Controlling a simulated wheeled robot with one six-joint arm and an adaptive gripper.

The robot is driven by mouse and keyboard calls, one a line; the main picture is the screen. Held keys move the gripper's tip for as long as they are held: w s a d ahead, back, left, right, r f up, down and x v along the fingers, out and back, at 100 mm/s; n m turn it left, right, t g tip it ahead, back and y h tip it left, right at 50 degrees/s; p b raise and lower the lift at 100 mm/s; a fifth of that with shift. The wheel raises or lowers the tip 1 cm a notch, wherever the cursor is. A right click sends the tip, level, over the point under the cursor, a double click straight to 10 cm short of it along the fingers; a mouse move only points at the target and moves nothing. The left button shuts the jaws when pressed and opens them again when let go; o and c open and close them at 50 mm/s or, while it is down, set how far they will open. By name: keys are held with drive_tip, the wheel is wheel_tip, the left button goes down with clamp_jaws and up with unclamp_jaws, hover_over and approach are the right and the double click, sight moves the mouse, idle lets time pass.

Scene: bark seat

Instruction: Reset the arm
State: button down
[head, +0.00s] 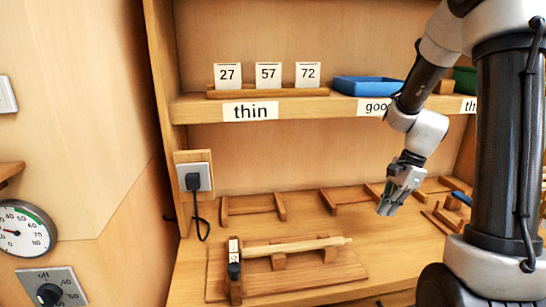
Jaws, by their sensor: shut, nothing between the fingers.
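My arm (425,75) comes in from the upper right and hangs down in front of the shelf. My gripper (388,208) points down and slightly left above the right half of the bench top. Its fingers are shut with nothing between them. It is apart from the wooden stick and the shelf.
A shelf (187,107) carries cards 27, 57 and 72 in a holder (265,91) and a blue tray (367,86). A wooden stick (300,246) rests on a jig board (330,273). Wooden brackets (253,204) line the back. A plug (193,182), dial and knob are at left.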

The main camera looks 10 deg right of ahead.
drive_tip(key=s+a+r+n+t+h, duration=0.3)
drive_tip(key=s+r+n+t, duration=0.1)
drive_tip(key=s+r+n, duration=1.2)
drive_tip(key=shift+s+r+n+t, duration=0.35)
drive_tip(key=shift+s+r, duration=0.2)
drive_tip(key=shift+s, duration=0.2)
